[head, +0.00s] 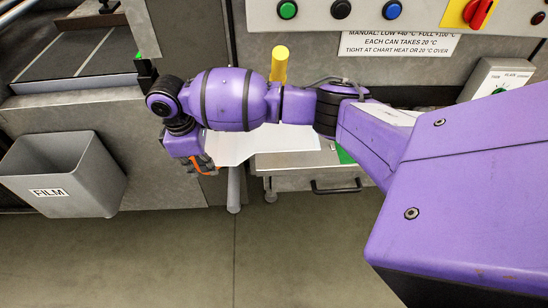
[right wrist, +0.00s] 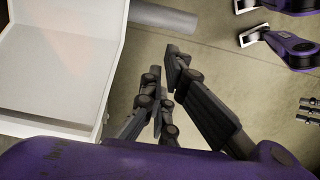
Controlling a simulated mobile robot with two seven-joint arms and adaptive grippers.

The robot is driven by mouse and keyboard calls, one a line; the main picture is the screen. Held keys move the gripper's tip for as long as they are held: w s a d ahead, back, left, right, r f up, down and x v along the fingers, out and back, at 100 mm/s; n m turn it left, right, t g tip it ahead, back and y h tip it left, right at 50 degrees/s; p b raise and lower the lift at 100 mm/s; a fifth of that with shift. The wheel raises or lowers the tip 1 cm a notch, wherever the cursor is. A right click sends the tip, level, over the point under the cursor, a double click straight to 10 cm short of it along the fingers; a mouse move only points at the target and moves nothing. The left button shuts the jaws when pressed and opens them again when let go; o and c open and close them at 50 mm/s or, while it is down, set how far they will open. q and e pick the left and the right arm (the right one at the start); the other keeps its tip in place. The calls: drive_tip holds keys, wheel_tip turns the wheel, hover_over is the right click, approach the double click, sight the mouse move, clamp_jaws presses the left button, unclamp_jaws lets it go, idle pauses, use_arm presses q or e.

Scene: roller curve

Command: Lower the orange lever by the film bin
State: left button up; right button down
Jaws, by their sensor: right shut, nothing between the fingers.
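The grey bin labelled FILM (head: 62,178) hangs at the left of the head view. A small orange piece (head: 207,172), likely part of the orange lever, shows just beside and under my right gripper (head: 203,164). Most of it is hidden by the gripper, so I cannot tell its full shape or whether they touch. In the right wrist view my right gripper (right wrist: 168,68) has its fingers shut with nothing between them, and no orange shows there.
A white sheet or tray (head: 262,142) lies right of the gripper; a pale tray also fills the wrist view's left (right wrist: 60,65). A grey tube (head: 233,188) hangs below. A yellow handle (head: 279,64) stands behind my arm. Open floor (head: 190,255) lies below.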

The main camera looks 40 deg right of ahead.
drive_tip(key=shift+s+d, duration=0.15)
wheel_tip(320, 180, down, 10)
drive_tip(key=shift+s+d+b, duration=0.3)
drive_tip(key=shift+d+b, duration=0.1)
drive_tip(key=shift+b, duration=0.05)
idle(0.5)
